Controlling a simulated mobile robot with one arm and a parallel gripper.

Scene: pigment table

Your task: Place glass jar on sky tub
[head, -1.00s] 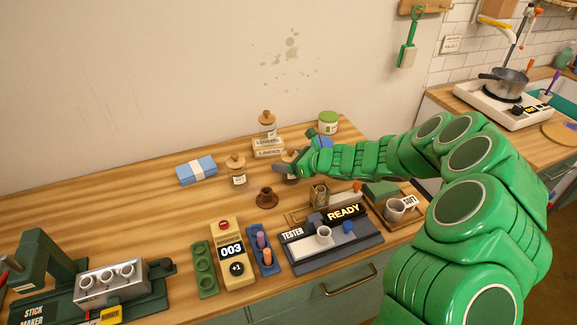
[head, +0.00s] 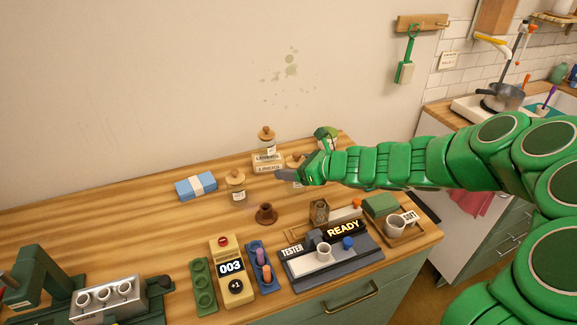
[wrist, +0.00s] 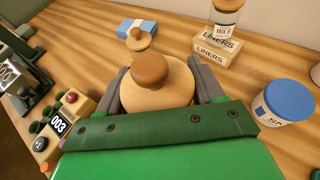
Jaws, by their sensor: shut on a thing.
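My gripper (wrist: 160,88) is shut on a glass jar with a round wooden lid (wrist: 157,94); the lid shows from above between the fingers in the wrist view. In the head view my gripper (head: 290,176) and the held jar (head: 298,184) are at the back of the table, the jar partly covered by the fingers. I cannot tell whether the jar touches the table. The sky tub (wrist: 289,98), with a blue lid and a partly cut-off label, stands to the right of my gripper in the wrist view. In the head view my arm mostly hides it.
A similar jar (head: 236,186) stands left of my gripper. Another jar (head: 267,140) stands on the liners boxes (head: 268,164). A green-lidded tub (head: 326,132) is behind my arm. A brown funnel-like piece (head: 266,213) and the tester (head: 330,258) are in front.

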